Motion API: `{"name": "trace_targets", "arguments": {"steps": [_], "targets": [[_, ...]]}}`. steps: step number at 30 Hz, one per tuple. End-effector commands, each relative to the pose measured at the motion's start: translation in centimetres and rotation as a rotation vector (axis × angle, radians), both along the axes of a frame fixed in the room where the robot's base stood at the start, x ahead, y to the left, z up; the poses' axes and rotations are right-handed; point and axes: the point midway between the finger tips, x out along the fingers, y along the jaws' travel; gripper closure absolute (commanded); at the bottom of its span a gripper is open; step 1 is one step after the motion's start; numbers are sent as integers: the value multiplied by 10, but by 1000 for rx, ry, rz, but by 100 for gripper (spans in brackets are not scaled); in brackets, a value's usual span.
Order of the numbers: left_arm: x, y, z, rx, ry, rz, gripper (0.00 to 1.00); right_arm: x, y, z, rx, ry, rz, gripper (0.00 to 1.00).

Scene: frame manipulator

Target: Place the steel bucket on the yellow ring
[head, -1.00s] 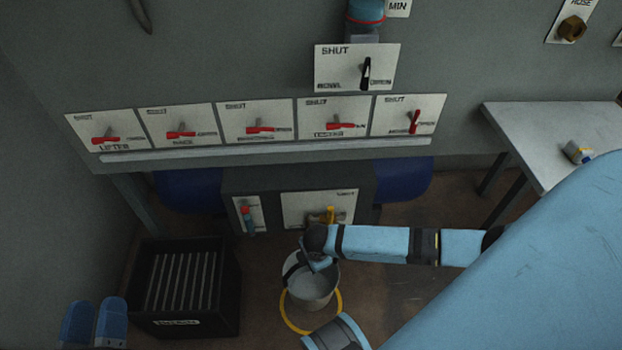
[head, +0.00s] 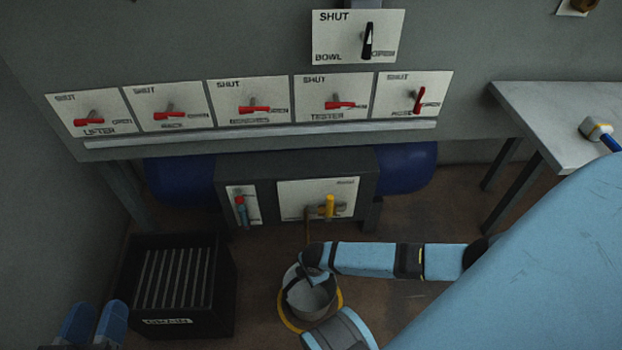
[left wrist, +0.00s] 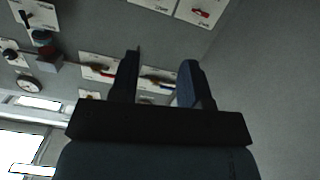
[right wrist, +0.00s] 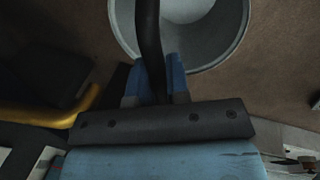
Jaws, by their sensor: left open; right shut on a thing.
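The steel bucket (head: 310,300) is upright, low near the floor, over the yellow ring (head: 284,312). The ring shows around its left and lower sides; I cannot tell whether the bucket touches the floor. My right gripper (head: 312,262) is at the bucket's top. In the right wrist view, my right gripper (right wrist: 157,80) is shut on the dark bucket handle, with the open bucket (right wrist: 205,55) just beyond. My left gripper (head: 92,325) is at the lower left, far from the bucket. It is open and empty in the left wrist view (left wrist: 160,80).
A black crate (head: 225,305) with slats stands left of the ring. Behind is a dark box (head: 265,168) with a yellow valve handle (head: 329,206). A panel of labelled red levers (head: 255,110) hangs above. A grey table (head: 550,115) stands at right.

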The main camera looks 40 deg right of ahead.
Motion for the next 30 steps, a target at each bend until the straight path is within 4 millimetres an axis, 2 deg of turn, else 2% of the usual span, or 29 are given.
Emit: {"name": "trace_targets", "arguments": {"steps": [7,8,10,11,20,23,28,30], "targets": [[0,0,0,1,-3,0,57,1,0,-2,1,-1,0,100],[0,0,1,1,-3,0,57,0,0,-2,0,-1,0,77],[0,0,1,1,-4,0,57,0,0,-2,0,-1,0,61],[0,0,1,1,-4,0,57,0,0,-2,0,0,0,58],[0,0,2,0,-4,0,57,0,0,1,0,0,0,58],[0,-1,9,-8,3,-3,57,-2,0,13,0,-1,1,58],[-7,-4,17,-58,59,7,57,-8,1,48,1,-1,1,58],[-7,-3,29,-90,19,25,57,-11,1,64,0,-2,1,58]]}}
